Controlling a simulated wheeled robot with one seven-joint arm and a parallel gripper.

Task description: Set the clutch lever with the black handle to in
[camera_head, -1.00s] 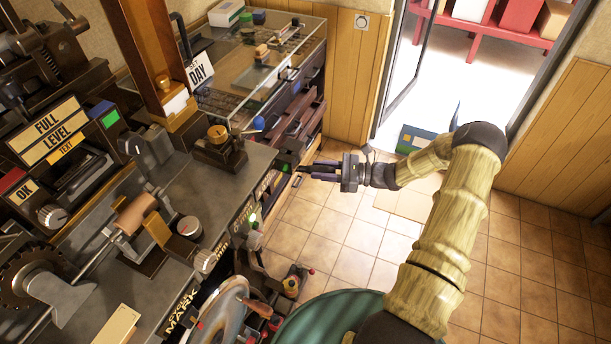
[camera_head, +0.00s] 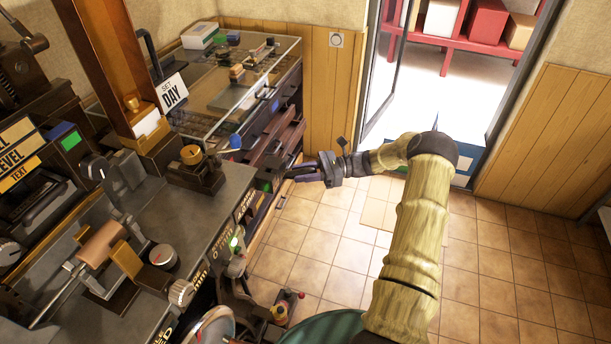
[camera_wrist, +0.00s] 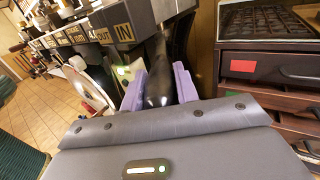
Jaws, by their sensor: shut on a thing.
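The clutch lever's black handle (camera_wrist: 158,88) is between the two purple fingers of my gripper (camera_wrist: 159,92) in the wrist view, and the gripper is shut on it. The lever's dark shaft runs up behind the handle, just right of the IN plate (camera_wrist: 125,33). The OUT plate (camera_wrist: 102,35) is left of the IN plate. In the head view my gripper (camera_head: 291,173) is at the bench's front, by the drawers' near end. The handle is hard to make out there.
The bench (camera_head: 222,190) with its knobs runs along the left. A drawer cabinet (camera_head: 287,130) with partly open drawers is beyond the gripper, and in the wrist view these drawers (camera_wrist: 270,70) are close on the right. A large wheel (camera_wrist: 92,82) is left of the gripper. Tiled floor on the right is clear.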

